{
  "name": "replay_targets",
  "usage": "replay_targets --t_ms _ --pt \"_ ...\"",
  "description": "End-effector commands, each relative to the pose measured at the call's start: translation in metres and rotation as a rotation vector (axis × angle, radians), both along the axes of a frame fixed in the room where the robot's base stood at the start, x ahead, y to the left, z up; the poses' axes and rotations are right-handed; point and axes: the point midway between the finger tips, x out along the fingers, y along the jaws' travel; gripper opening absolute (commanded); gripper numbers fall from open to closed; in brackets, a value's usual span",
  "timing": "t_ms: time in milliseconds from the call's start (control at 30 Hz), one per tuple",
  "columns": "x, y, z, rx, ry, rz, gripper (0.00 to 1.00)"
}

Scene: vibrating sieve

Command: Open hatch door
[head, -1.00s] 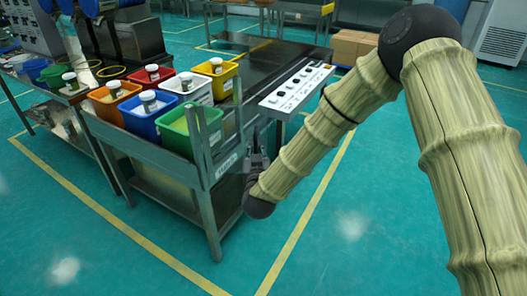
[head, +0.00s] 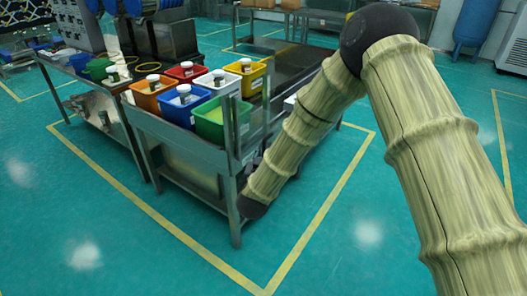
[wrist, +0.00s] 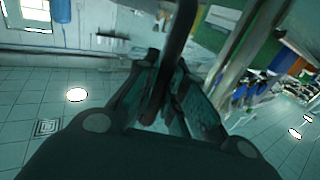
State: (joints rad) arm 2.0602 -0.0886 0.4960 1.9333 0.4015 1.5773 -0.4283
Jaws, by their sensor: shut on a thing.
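In the wrist view my gripper (wrist: 167,68) has its two fingers on either side of a dark, slightly curved bar (wrist: 180,35) and is shut on it. The bar runs up out of the picture, and I cannot tell what it belongs to. In the head view my gripper (head: 254,163) is mostly hidden behind my arm, near the corner post at the near end of a grey metal cart (head: 185,160). No hatch door can be clearly made out in either view.
The cart carries several coloured bins, including a green one (head: 210,125) and a blue one (head: 178,110), with white-lidded jars. A dark-topped table (head: 290,62) stands behind. A blue tank (head: 475,28) is at the back right. Teal floor is clear in front.

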Motion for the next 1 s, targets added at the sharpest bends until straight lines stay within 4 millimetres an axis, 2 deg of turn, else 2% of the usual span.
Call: replay_targets --t_ms 667,700,800,1000 --pt "-0.0037 -0.0071 0.0002 -0.003 -0.001 -0.019 0.0" --pt "-0.0038 -0.007 0.0 -0.003 0.0 -0.019 0.18" --pt "-0.0038 -0.0056 0.0 -0.002 0.0 -0.017 0.34" --pt "-0.0038 -0.0029 0.0001 -0.001 -0.001 -0.014 0.34"
